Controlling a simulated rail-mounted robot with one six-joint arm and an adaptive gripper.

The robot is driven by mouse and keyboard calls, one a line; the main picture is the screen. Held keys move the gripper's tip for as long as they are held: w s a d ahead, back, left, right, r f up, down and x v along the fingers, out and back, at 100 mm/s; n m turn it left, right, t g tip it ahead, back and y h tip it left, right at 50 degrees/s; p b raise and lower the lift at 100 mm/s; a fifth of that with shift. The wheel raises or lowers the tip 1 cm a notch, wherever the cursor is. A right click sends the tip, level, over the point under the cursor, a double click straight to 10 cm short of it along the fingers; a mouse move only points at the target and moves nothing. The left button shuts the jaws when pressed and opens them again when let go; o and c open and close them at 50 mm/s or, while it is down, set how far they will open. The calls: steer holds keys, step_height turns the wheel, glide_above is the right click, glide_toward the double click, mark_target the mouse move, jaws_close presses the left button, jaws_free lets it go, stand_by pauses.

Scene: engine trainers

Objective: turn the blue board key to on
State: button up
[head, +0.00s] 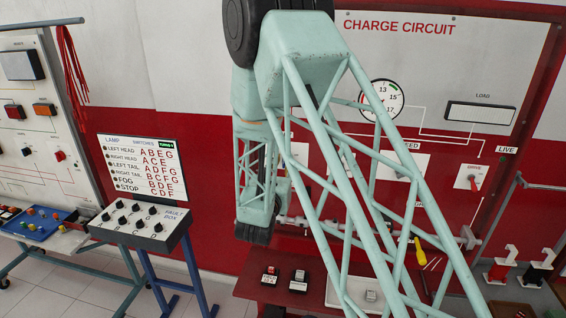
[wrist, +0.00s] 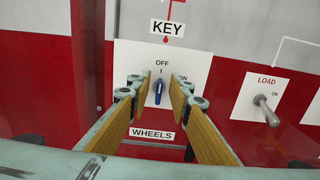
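The blue board key (wrist: 158,92) sits on a white plate (wrist: 202,66) under the KEY sign, in the middle of the wrist view. It stands about upright, in line with the OFF mark above it; the ON mark is to its right. My gripper (wrist: 160,82) is open, its two wood-coloured fingers on either side of the key with a gap at each side. I cannot tell how deep the fingertips reach along the key. In the head view my arm covers this part of the board, and I cannot make out the key there.
A LOAD toggle switch (wrist: 267,110) stands out from its own plate to the right of the key. A WHEELS label (wrist: 152,133) is below it. In the head view, a sloped fault box (head: 140,222) stands at left and a red bench (head: 252,285) below my arm.

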jaws_close()
